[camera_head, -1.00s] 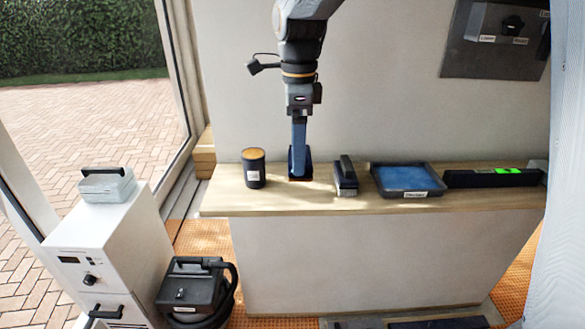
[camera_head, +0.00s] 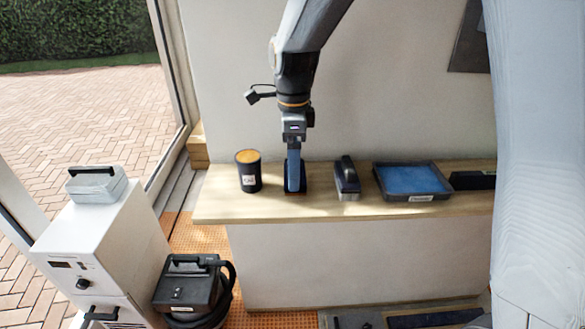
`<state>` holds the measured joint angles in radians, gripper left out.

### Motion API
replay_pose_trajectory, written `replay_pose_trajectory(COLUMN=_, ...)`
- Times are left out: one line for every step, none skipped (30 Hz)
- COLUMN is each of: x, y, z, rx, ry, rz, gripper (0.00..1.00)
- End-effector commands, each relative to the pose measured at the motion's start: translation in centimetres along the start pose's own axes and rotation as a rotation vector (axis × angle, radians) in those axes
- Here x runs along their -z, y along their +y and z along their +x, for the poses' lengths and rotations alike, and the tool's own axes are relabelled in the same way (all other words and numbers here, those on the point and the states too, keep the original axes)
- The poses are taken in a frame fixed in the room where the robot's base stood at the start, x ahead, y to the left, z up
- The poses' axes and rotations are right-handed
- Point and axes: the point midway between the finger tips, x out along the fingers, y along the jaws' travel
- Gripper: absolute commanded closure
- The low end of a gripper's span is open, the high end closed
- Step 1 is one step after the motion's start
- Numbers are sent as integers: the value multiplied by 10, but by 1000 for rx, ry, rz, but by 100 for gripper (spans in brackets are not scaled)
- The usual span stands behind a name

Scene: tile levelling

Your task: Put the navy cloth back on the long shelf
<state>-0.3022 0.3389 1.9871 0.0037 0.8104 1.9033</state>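The navy cloth (camera_head: 303,178) shows as a small dark patch at the lower end of my gripper, low at the top of the long shelf (camera_head: 225,207). It is between the dark cup and the black-handled block. My gripper (camera_head: 293,180) points straight down, its blue finger covering much of the cloth. One finger hides the other, so I cannot tell whether it is shut on the cloth or open around it. The cloth's lower edge looks at the shelf surface, but contact is not clear.
A dark cup with an orange top (camera_head: 248,172) stands left of my gripper. A black-handled block (camera_head: 346,180) and a tray with a blue inside (camera_head: 411,181) stand to the right. My pale arm or column covers the shelf's right end. Bare shelf lies at the far left.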

Motion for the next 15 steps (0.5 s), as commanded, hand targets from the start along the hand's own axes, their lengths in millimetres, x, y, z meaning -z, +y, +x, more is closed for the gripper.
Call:
replay_pose_trajectory(x=1, y=1, z=8, rx=-6, ry=2, rz=1, gripper=33)
replay_pose_trajectory(x=1, y=1, z=12, rx=-5, ry=2, rz=1, gripper=33)
replay_pose_trajectory(x=1, y=1, z=17, rx=-4, ry=1, rz=1, gripper=33)
replay_pose_trajectory(x=1, y=1, z=19, rx=-4, ry=2, rz=1, gripper=33)
replay_pose_trajectory(x=1, y=1, z=21, rx=-3, ry=1, rz=1, gripper=32)
replay_pose_trajectory(x=1, y=0, z=22, rx=-2, ry=1, rz=1, gripper=32)
replay_pose_trajectory(x=1, y=0, z=22, rx=-1, ry=0, rz=1, gripper=32)
replay_pose_trajectory(x=1, y=0, z=22, rx=-1, ry=0, rz=2, gripper=32)
replay_pose_trajectory(x=1, y=0, z=22, rx=-1, ry=0, rz=2, gripper=32)
replay_pose_trajectory(x=1, y=0, z=22, rx=-1, ry=0, rz=2, gripper=32)
replay_pose_trajectory(x=1, y=0, z=22, rx=-1, ry=0, rz=2, gripper=11)
replay_pose_trajectory(x=1, y=0, z=22, rx=-1, ry=1, rz=2, gripper=5)
replay_pose_trajectory(x=1, y=0, z=22, rx=-1, ry=1, rz=2, gripper=0)
replay_pose_trajectory(x=1, y=0, z=22, rx=-1, ry=1, rz=2, gripper=0)
replay_pose_trajectory(x=1, y=0, z=22, rx=-1, ry=1, rz=2, gripper=0)
